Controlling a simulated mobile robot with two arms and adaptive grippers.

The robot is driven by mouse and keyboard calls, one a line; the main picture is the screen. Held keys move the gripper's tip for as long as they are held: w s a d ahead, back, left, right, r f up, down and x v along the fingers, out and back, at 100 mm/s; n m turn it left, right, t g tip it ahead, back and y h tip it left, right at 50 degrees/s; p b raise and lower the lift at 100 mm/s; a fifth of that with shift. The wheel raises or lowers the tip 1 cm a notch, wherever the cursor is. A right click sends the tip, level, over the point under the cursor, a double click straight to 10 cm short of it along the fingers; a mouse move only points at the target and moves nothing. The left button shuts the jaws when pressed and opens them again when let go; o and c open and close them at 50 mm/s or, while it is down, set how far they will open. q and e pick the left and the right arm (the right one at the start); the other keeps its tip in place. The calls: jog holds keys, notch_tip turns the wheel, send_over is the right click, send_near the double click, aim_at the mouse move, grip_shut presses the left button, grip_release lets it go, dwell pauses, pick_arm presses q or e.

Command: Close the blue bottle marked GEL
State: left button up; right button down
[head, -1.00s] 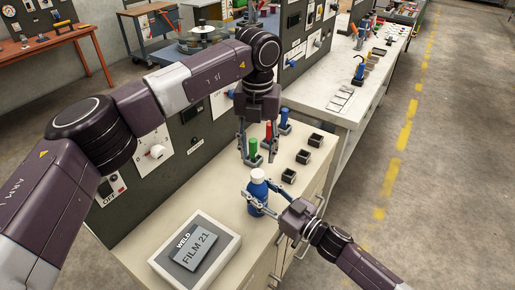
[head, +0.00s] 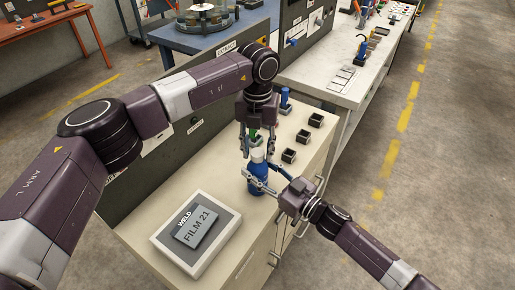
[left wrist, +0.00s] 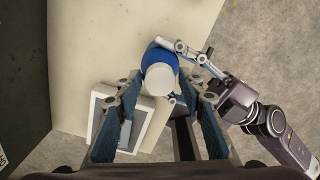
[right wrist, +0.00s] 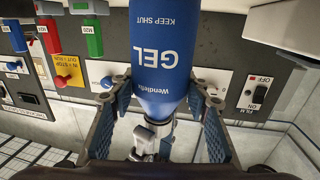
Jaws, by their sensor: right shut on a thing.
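The blue bottle (head: 258,184) marked GEL has a white cap (head: 257,156) at its top. Its label shows inverted in the right wrist view (right wrist: 165,60). My right gripper (head: 262,184) is shut on the bottle's side, holding it upright over the worktop. My left gripper (head: 257,150) points down from above, its open fingers on either side near the cap. The left wrist view looks down on the white cap (left wrist: 160,79), in line with the gap between the fingers. Whether the fingers touch the cap, and how it sits on the neck, I cannot tell.
A tray labelled WELD FILM 21 (head: 230,248) lies at the front of the beige worktop (head: 225,180). Several small black holders (head: 302,137) stand behind the bottle, some with coloured pegs, partly hidden by my left gripper. A dark control panel (head: 165,178) borders the left.

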pick_arm(q)
grip_shut()
jog(key=m, duration=1.1)
jog(key=shift+m, duration=0.3)
jog(key=shift+o, duration=1.8)
grip_release()
